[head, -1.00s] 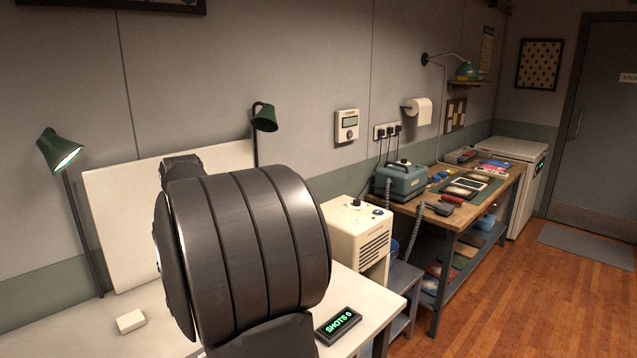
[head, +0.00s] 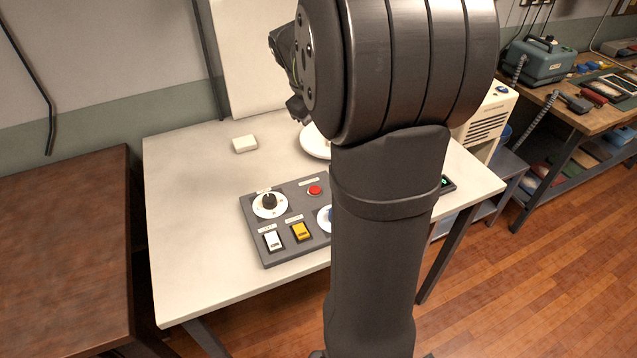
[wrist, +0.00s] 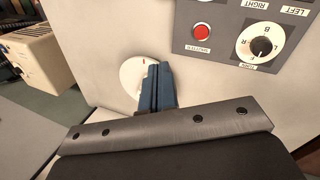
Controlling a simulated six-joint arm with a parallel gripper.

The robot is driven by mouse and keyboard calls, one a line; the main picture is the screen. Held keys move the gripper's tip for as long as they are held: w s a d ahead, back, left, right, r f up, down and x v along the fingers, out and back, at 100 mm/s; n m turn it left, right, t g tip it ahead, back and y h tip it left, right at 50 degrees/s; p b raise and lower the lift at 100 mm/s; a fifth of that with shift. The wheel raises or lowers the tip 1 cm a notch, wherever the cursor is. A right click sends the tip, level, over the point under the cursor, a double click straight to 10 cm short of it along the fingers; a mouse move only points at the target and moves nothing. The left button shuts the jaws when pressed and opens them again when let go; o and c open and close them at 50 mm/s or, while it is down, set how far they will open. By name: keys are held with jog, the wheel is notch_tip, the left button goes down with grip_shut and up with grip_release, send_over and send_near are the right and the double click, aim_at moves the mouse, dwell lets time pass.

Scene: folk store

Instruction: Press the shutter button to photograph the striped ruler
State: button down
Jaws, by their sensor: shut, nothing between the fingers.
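The red shutter button (head: 315,190) sits on the dark grey control panel (head: 255,236) on the white table. In the wrist view the red button (wrist: 202,31) is above and right of my gripper (wrist: 158,70), with a SHUTTER label beside it. My gripper's blue-grey fingers are together and empty. They overlap a white disc (wrist: 134,72) with a red mark; I cannot tell the height between them. In the head view the white disc (head: 312,143) is partly behind my arm, which hides my fingertips. I cannot see the striped ruler.
The panel also has a dial (head: 269,203), a white switch (head: 273,240), a yellow switch (head: 301,231) and a partly hidden second dial (head: 324,217). A pale block (head: 245,144) lies at the table's back. A white box (head: 487,122) stands at right. The table's left side is clear.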

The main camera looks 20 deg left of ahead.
aim_at(312, 192)
notch_tip(312, 192, down, 8)
jog(key=s+a+n+t+y, duration=0.1)
jog(key=n+t, duration=0.5)
jog(key=n, duration=0.6)
jog(key=shift+s+a+r+n, duration=0.2)
jog(key=shift+s+a+n, duration=0.2)
jog(key=shift+s+a, duration=0.3)
jog(key=shift+f, duration=0.15)
jog(key=shift+f, duration=4.3)
jog(key=shift+f, duration=0.1)
jog(key=shift+f, duration=0.3)
